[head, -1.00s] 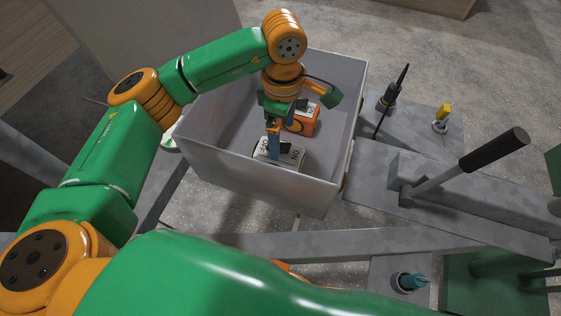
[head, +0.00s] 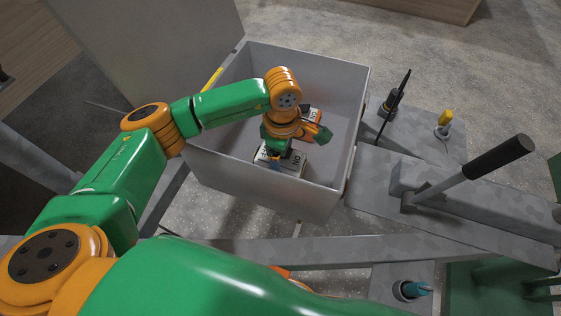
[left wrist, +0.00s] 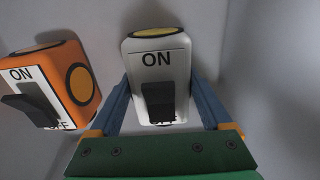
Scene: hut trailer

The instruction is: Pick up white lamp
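The white lamp (head: 293,163) lies in the grey bin (head: 225,178), near its front wall. In the left wrist view the white lamp (left wrist: 158,62) shows a black switch marked ON and a yellow round end. My left gripper (head: 277,160) reaches down into the bin over it. In the left wrist view the blue fingers of the left gripper (left wrist: 162,100) stand open on either side of the lamp, with narrow gaps seeming to show. My right gripper is not in view.
An orange lamp (left wrist: 68,82) with a similar switch lies close on the left in the wrist view. The bin walls surround both lamps. Right of the bin are a black-handled lever (head: 460,170), a black tool (head: 392,100) and a yellow-topped item (head: 444,122).

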